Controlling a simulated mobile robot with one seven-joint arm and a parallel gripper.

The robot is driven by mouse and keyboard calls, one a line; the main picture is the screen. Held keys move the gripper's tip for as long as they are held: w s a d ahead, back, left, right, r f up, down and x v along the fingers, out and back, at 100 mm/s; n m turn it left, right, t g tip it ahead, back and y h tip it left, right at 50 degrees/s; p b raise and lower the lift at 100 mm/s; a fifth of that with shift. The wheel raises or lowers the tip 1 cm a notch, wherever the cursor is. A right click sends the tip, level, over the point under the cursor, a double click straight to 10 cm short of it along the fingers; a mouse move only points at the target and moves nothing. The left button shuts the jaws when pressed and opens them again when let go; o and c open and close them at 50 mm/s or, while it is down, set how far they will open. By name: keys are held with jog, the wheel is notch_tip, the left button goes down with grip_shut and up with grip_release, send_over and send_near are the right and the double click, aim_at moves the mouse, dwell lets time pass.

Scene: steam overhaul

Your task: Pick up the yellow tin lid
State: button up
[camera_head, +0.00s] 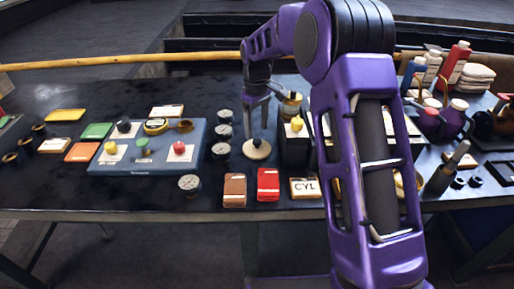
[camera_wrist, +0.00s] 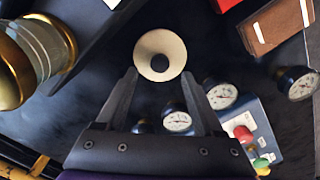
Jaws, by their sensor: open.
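A pale cream-yellow round disc with a dark knob (camera_head: 257,148) lies on the dark table; it looks like a lid, though its colour is more cream than yellow. It also shows in the wrist view (camera_wrist: 174,45), just beyond my fingertips. My gripper (camera_head: 257,128) points down above it, with the fingers apart and nothing between them. In the wrist view my gripper (camera_wrist: 158,74) has one finger on each side of the disc's near edge. A yellow-rimmed round tin (camera_head: 156,126) sits on the blue board to the left.
Several gauges (camera_head: 223,131) stand just left of the disc. A black box with a yellow knob (camera_head: 294,148) and a brass-and-glass jar (camera_wrist: 38,50) are close on the other side. Brown and red blocks (camera_head: 268,184) lie near the front edge. The blue board (camera_head: 130,165) holds coloured knobs.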

aim_at(257, 140)
notch_tip(257, 140, down, 4)
jog(key=shift+f, duration=0.1)
grip_shut()
dwell(0.4)
